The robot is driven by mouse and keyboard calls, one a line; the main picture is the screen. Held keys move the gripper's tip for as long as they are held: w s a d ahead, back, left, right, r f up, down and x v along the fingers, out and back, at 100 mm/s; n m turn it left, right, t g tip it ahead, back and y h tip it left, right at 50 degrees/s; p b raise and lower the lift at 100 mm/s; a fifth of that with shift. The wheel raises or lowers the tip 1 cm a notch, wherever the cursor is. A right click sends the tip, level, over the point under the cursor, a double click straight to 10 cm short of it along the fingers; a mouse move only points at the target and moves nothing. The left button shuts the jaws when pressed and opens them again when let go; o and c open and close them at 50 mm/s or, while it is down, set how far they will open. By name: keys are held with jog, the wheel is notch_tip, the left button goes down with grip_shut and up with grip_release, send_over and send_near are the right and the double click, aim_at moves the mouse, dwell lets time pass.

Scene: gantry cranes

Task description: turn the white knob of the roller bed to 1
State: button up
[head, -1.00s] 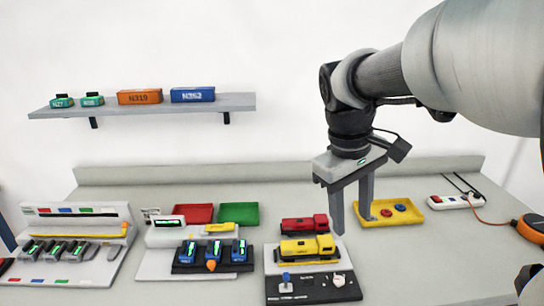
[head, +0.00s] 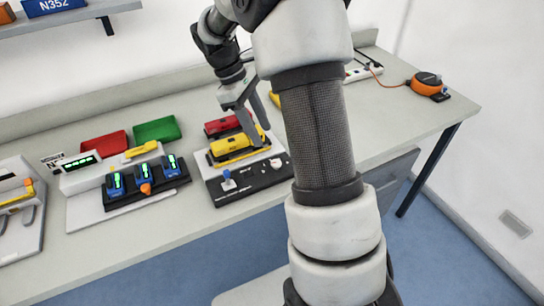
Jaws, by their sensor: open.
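The roller bed unit (head: 208,169) stands on the table with a black front panel (head: 252,183). A small white knob (head: 276,163) sits on the right part of that panel; its pointer and the number marks are too small to read. A blue-topped lever (head: 228,181) stands at the panel's left.
To the left is a unit with several blue blocks (head: 171,164), with a red tray (head: 104,146) and a green tray (head: 157,130) behind. A power strip (head: 362,73) and an orange reel (head: 427,83) lie at right. The table's front strip is clear.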

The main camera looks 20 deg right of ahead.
aim_at(273, 161)
jog(key=b+x, duration=0.1)
jog(key=x, duration=0.9)
jog(key=shift+a, duration=0.1)
jog(key=shift+c, duration=0.3)
jog(key=c, duration=1)
